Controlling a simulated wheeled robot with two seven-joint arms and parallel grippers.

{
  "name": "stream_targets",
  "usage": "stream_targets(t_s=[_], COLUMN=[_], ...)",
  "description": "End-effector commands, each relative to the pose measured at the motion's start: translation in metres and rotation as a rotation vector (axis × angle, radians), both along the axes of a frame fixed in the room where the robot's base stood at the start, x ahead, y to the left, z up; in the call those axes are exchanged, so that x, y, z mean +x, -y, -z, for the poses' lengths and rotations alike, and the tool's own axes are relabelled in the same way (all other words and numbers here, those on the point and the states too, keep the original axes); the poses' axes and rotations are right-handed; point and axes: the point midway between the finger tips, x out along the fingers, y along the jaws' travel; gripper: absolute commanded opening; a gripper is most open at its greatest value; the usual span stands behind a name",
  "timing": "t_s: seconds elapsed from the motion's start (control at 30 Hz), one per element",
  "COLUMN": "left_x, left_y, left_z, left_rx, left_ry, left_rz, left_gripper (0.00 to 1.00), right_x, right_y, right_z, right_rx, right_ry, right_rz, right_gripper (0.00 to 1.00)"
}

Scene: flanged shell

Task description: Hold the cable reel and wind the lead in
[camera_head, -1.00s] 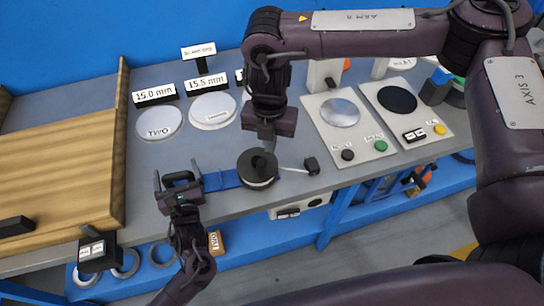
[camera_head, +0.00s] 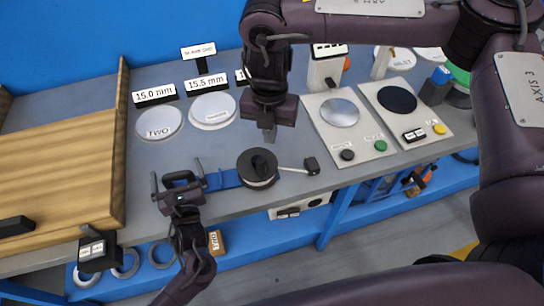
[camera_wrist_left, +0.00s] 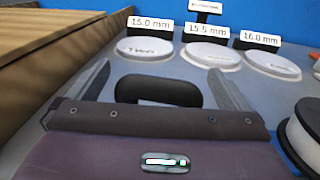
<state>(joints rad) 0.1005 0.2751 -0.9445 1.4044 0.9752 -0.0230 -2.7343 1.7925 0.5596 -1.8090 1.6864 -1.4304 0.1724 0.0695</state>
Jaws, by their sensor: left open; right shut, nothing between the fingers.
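The cable reel (camera_head: 257,168) is a black drum with a pale rim and a dark knob on top. It stands near the bench's front edge, and a blue plate (camera_head: 222,180) joins it to a black loop handle (camera_head: 180,178). A pale lead (camera_head: 291,169) runs right from the reel to a black plug (camera_head: 312,165). My left gripper (camera_head: 178,174) is open, its fingers either side of the handle and apart from it; the handle (camera_wrist_left: 158,90) also shows between them in the left wrist view. My right gripper (camera_head: 270,134) is shut and empty, above and behind the reel.
White discs (camera_head: 212,111) with size signs stand behind. Two grey panels (camera_head: 345,125) with buttons lie to the right. A wooden board (camera_head: 60,165) with a raised edge is at the left. A black box (camera_head: 97,252) hangs at the front edge. Bare bench lies around the reel.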

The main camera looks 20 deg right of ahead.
Motion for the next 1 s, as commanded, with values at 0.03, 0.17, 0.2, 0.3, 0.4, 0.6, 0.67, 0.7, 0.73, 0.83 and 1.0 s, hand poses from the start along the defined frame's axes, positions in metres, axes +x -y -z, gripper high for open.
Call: stream_targets(t_s=[0.03, 0.17, 0.2, 0.3, 0.4, 0.6, 0.67, 0.7, 0.73, 0.83, 1.0], left_x=[-0.003, -0.019, -0.027, -0.049, -0.071, -0.105, -0.111, -0.114, -0.116, -0.119, -0.119], left_y=[0.0, 0.002, 0.002, 0.004, 0.005, 0.007, 0.008, 0.008, 0.008, 0.008, 0.008], left_z=[0.001, 0.001, 0.002, 0.002, 0.002, 0.001, 0.001, 0.001, 0.001, 0.0, 0.0], left_rx=[0.0, 0.0, -0.001, 0.0, 0.0, 0.001, 0.001, 0.001, 0.002, 0.002, 0.002], left_ry=[-0.001, -0.002, -0.004, -0.005, -0.005, -0.003, -0.002, -0.001, -0.001, 0.0, 0.0], left_rz=[0.001, 0.002, 0.002, 0.002, 0.002, 0.002, 0.001, 0.001, 0.001, 0.001, 0.001], left_gripper=[1.0, 1.0, 1.0, 1.0, 1.0, 1.0, 1.0, 1.0, 1.0, 1.0, 1.0], right_x=[0.0, 0.0, 0.0, 0.0, 0.0, 0.0, 0.0, 0.0, 0.0, 0.0, 0.0], right_y=[0.0, 0.0, 0.0, 0.0, 0.0, 0.0, 0.0, 0.0, 0.0, 0.0, 0.0], right_z=[0.0, 0.0, 0.0, 0.0, 0.0, 0.0, 0.0, 0.0, 0.0, 0.0, 0.0], right_rx=[0.0, 0.0, 0.0, 0.0, 0.0, 0.0, 0.0, 0.0, 0.0, 0.0, 0.0], right_ry=[0.0, 0.0, 0.0, 0.0, 0.0, 0.0, 0.0, 0.0, 0.0, 0.0, 0.0], right_rz=[0.0, 0.0, 0.0, 0.0, 0.0, 0.0, 0.0, 0.0, 0.0, 0.0, 0.0], right_gripper=[0.0, 0.0, 0.0, 0.0, 0.0, 0.0, 0.0, 0.0, 0.0, 0.0, 0.0])
